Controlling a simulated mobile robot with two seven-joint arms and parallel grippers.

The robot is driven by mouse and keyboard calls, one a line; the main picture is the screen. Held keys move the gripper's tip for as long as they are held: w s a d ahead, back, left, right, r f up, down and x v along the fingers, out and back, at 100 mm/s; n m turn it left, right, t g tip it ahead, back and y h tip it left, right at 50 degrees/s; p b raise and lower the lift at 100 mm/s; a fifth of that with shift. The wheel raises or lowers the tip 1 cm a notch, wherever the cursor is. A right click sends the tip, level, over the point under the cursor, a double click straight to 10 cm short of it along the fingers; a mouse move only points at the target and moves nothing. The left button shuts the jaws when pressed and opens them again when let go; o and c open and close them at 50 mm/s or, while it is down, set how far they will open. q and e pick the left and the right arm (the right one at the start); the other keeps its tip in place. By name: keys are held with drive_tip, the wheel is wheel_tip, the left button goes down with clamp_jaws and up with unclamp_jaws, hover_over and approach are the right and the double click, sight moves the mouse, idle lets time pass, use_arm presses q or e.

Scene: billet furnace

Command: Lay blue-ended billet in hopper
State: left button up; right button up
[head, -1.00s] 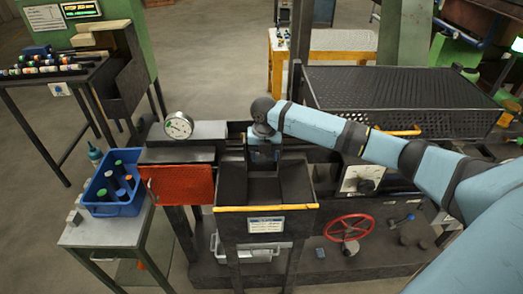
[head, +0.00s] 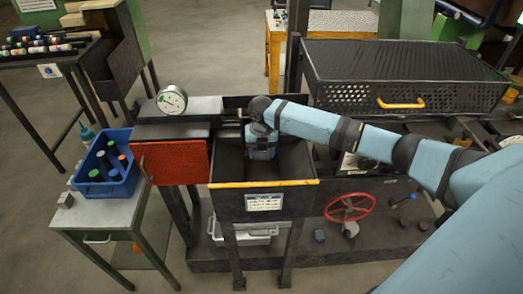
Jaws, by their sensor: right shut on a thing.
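The hopper (head: 265,200) is a dark open-topped bin with a yellow front lip and a white label. My right gripper (head: 262,153) points down inside the hopper's opening, behind the front lip. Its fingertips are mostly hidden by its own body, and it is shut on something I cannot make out. The blue-ended billet cannot be picked out in the grip; the hand and the hopper wall hide that spot. My left gripper is not in view.
A blue bin (head: 122,188) with several colour-ended billets stands on a cart at the left. A rack table (head: 62,60) holds more billets. A gauge (head: 172,100), an orange-red panel (head: 175,162) and a red handwheel (head: 349,208) flank the hopper. A mesh-sided box (head: 405,75) stands behind.

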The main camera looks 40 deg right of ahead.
drive_tip(key=o, duration=1.3)
drive_tip(key=shift+o, duration=0.3)
wheel_tip(320, 180, up, 14)
drive_tip(key=b, duration=0.1)
drive_tip(key=shift+b, duration=0.3)
drive_tip(key=shift+f, duration=0.1)
drive_tip(key=shift+s, duration=0.1)
